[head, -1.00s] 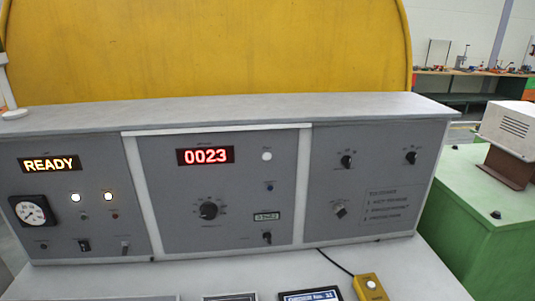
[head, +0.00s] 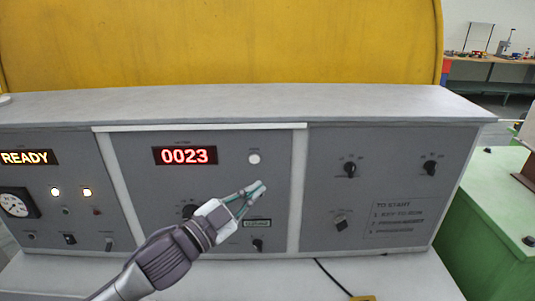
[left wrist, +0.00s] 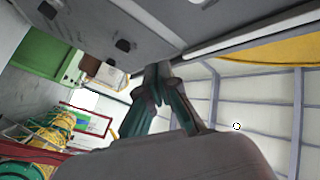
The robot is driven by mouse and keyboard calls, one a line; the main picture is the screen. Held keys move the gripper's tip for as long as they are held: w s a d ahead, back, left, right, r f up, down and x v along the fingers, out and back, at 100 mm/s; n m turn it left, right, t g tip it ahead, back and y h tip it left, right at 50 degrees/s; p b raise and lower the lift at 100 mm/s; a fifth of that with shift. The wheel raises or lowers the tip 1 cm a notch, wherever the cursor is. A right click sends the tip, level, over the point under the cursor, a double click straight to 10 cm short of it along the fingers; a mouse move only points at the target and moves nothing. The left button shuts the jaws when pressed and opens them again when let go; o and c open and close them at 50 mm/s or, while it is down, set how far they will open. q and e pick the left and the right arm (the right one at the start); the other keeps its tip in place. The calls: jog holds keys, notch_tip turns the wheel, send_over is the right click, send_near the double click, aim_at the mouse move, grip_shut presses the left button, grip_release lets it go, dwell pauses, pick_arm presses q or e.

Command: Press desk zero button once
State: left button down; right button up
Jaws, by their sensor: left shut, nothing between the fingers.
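The desk panel (head: 130,190) is grey, with a red display (head: 185,156) reading 0023. A round white button or lamp (head: 254,159) sits right of the display, its label too small to read. My left gripper (head: 257,190) is shut and empty in front of the middle panel, just below the white round part. Its fingertips cover the spot where a small blue button sat in the earlier view. I cannot tell whether they touch the panel. In the left wrist view the closed fingers (left wrist: 158,78) are near the panel's underside-looking face. My right gripper is not in view.
Black knobs (head: 351,169) are on the right panel, and a small knob (head: 258,245) is below the gripper. A dial gauge (head: 15,204) and READY display (head: 25,158) are at left. A yellow box (head: 362,298) with a cable lies on the desk top.

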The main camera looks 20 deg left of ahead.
aim_at(255, 159)
pick_arm(q)
jog(key=w+a, duration=0.2)
jog(key=w, duration=0.6)
jog(key=shift+a+r+p, duration=0.15)
jog(key=shift+a+p, duration=0.2)
jog(key=shift+a, duration=0.05)
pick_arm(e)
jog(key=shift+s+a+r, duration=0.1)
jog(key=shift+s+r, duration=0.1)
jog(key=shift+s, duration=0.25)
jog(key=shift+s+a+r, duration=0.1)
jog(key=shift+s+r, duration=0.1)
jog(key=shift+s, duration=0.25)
pick_arm(q)
jog(key=shift+s, duration=0.1)
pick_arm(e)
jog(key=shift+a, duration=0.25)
pick_arm(q)
jog(key=shift+w+a, duration=0.1)
jog(key=shift+w, duration=0.35)
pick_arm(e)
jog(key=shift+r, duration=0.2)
